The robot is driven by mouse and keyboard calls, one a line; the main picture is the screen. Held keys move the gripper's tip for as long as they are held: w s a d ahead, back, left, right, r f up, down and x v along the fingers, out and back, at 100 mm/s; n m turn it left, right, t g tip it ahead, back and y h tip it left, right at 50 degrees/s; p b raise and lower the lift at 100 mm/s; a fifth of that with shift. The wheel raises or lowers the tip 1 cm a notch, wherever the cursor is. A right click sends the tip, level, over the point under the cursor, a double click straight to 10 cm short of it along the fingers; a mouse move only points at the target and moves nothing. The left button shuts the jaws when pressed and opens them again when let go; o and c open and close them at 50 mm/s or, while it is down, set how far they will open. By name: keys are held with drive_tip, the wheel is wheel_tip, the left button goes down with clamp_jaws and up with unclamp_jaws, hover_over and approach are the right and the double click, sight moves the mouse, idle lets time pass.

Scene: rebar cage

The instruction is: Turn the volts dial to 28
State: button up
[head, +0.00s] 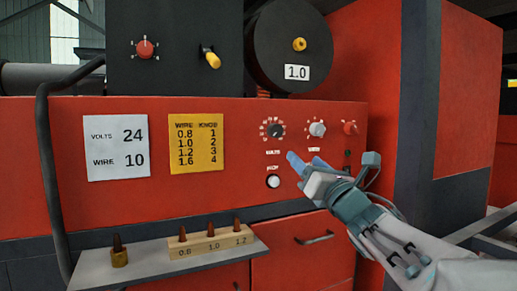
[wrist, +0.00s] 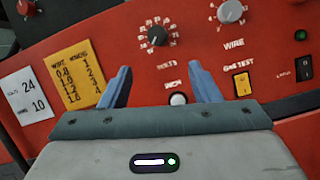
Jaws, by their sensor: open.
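The volts dial (head: 275,131) is a dark knob inside a ring of pale marks on the red panel. It also shows in the wrist view (wrist: 157,36), just beyond and between my fingertips. Its pointer setting is too small to read surely. A white card (head: 117,147) reads VOLTS 24 and WIRE 10; it shows at the left in the wrist view (wrist: 27,94). My gripper (head: 294,161) has blue fingers, spread apart and empty in the wrist view (wrist: 160,75). It is below and slightly right of the dial, apart from it.
The grey wire knob (head: 317,128) and a red knob (head: 349,128) are right of the dial. A white round button (head: 273,181) sits below it. A yellow wire chart (head: 196,142) is to its left. A shelf (head: 91,274) with a wooden block (head: 209,244) juts out lower left.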

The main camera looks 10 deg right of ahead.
sight(278, 132)
drive_tip(key=shift+n, duration=0.3)
drive_tip(key=p+x, duration=0.4)
drive_tip(key=x, duration=0.9)
drive_tip(key=shift+w+a+r, duration=0.2)
drive_tip(key=shift+w+r, duration=0.05)
drive_tip(key=shift+r, duration=0.1)
drive_tip(key=c, duration=1)
